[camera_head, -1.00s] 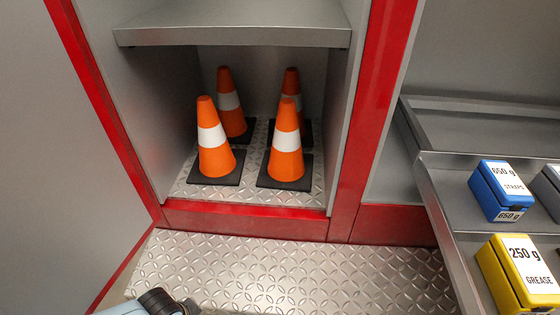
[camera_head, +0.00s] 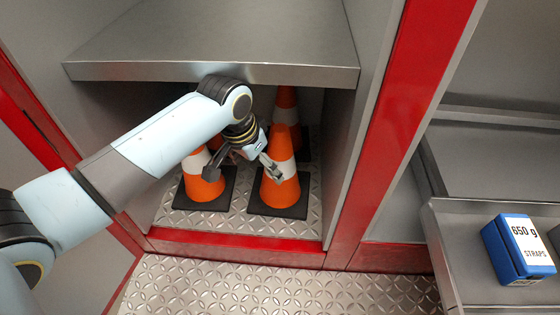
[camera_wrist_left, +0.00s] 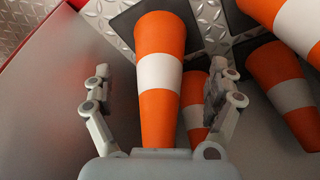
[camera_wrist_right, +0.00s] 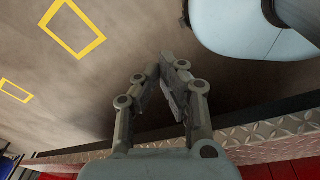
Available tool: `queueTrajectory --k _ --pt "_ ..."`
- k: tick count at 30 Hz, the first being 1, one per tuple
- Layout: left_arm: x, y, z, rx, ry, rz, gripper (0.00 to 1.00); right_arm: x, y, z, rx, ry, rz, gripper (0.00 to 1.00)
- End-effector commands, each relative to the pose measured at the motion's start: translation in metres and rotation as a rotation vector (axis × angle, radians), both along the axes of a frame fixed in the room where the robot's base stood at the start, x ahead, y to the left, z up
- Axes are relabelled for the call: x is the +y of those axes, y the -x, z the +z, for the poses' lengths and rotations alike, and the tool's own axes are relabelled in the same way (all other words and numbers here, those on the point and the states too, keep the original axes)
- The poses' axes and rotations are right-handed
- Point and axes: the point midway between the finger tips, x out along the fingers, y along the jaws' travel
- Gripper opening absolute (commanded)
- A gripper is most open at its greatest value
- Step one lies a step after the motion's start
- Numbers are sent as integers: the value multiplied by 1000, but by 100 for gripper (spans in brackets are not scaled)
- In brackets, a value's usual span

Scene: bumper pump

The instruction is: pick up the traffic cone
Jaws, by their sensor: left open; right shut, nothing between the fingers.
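Several orange traffic cones with white bands and black bases stand in the lower compartment. The front right traffic cone (camera_head: 279,188) is upright on the metal floor. My left gripper (camera_head: 243,169) is inside the compartment at this cone's upper part. In the left wrist view the cone (camera_wrist_left: 160,104) lies between the open fingers of my left gripper (camera_wrist_left: 161,98), with gaps on both sides. The front left cone (camera_head: 203,184) is partly hidden behind my left arm. My right gripper (camera_wrist_right: 152,72) is shut and empty in the right wrist view, away from the cones.
A grey shelf (camera_head: 215,42) lies close above my left arm. Other cones stand close behind the front right one, including the back right cone (camera_head: 286,100). A red frame (camera_head: 400,110) borders the compartment. A blue straps box (camera_head: 519,248) sits at the right.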

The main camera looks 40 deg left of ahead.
Motion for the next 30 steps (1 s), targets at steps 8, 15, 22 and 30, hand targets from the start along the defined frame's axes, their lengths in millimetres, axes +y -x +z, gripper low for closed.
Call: queueTrajectory --k 8,15,22,30 --pt "-1 -30 0 -1 -2 0 90 -7 27 -2 39 9 2 0" --pt "-2 -70 0 -2 -1 0 90 1 23 -6 32 -1 -1 0" --pt "-3 -79 -12 0 -1 -1 90 9 13 -7 17 -11 -4 0" --pt "-3 -79 -12 0 -2 0 78 4 15 -6 21 -6 -2 0"
